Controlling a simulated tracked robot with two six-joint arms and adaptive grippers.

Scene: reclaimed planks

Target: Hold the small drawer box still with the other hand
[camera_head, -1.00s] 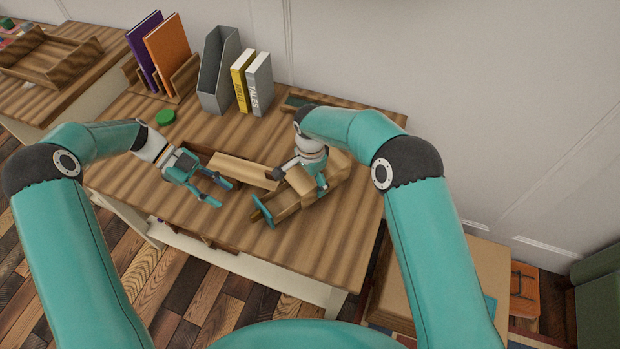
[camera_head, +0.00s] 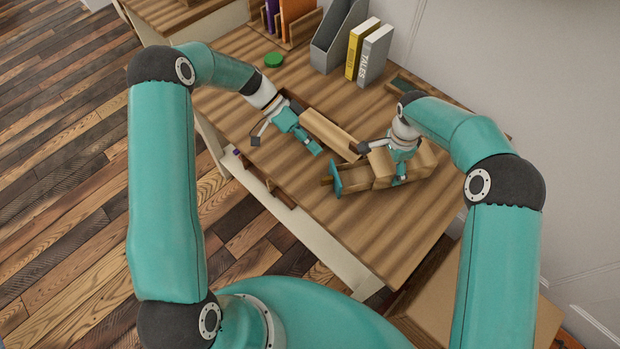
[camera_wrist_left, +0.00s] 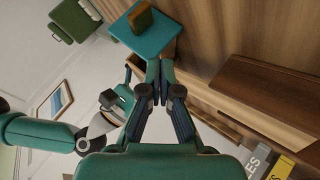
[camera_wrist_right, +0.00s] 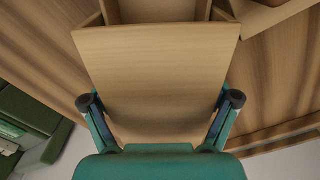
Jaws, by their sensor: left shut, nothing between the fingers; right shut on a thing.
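The small drawer box (camera_head: 381,165) is light wood with a teal front panel (camera_head: 335,180) and a small wooden knob. It lies on the wooden table. My right gripper (camera_head: 399,178) is shut on the box from above. In the right wrist view, a wooden panel of the box (camera_wrist_right: 155,75) lies between its fingers. My left gripper (camera_head: 316,149) is shut and empty, a short way from the teal front and apart from it. In the left wrist view, its closed fingertips (camera_wrist_left: 153,76) point towards the teal front (camera_wrist_left: 146,40) and its knob (camera_wrist_left: 140,17).
A wooden block (camera_head: 330,132) lies between the grippers, close behind the left one. The table's near-left edge is clear.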

